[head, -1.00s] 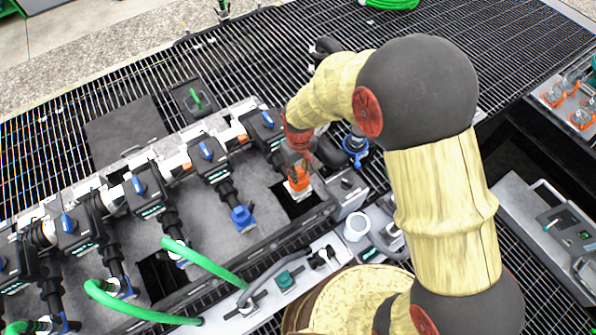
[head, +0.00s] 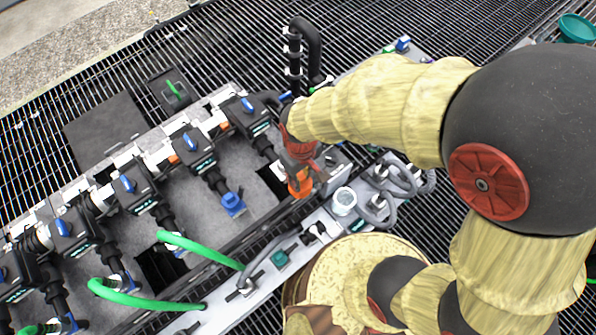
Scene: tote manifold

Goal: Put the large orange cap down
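The large orange cap (head: 300,184) shows at the lower end of my gripper (head: 301,172), near the right end of the row of valves. The gripper's fingers are around the cap and look shut on it. The cap hangs just above or at the front edge of the grey manifold tray (head: 257,186); I cannot tell whether it touches anything below. My arm comes in from the right and hides part of the area behind the gripper.
Several black valves with blue handles (head: 190,142) stand in a row to the left. A blue cap (head: 232,203) sits on one outlet. Green hoses (head: 150,298) run across the front left. A white round cup (head: 343,201) stands on the front rail. A dark plate (head: 103,130) lies behind.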

